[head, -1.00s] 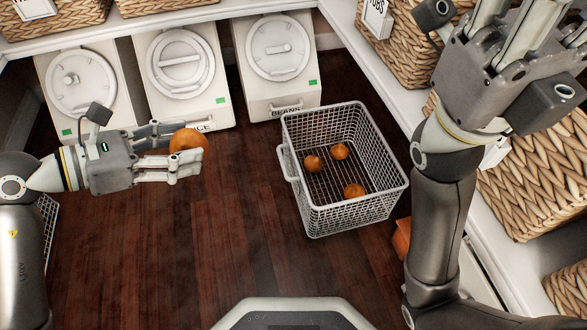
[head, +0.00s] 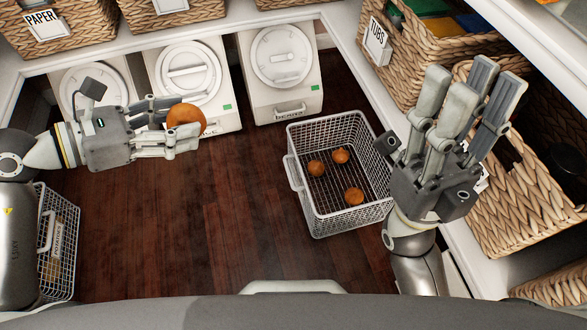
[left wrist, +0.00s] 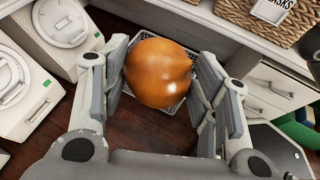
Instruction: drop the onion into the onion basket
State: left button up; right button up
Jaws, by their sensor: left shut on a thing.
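An orange-brown onion (head: 184,120) is held between the fingers of my left gripper (head: 178,127), above the floor at left. The onion also fills the middle of the left wrist view (left wrist: 160,73), between the finger pads. A grey wire basket (head: 322,224) stands on the floor right of the onion, with three similar onions lying inside, one of them the nearest onion (head: 354,196). The held onion is outside that basket, to its left in the head view. My right gripper (head: 480,90) is open and empty, its fingers pointing up in the picture, right of the basket.
White bins (head: 281,70) with round lids line the back under a shelf. A second wire basket (head: 60,250) stands at far left, partly behind my left arm. Wicker baskets (head: 515,215) fill the right shelves. Dark wooden floor (head: 235,200) is clear between the two wire baskets.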

aim_at(332, 182)
jog(key=i+j+z, duration=0.25)
jog(key=i+j, duration=0.35)
jog(key=z, duration=1.15)
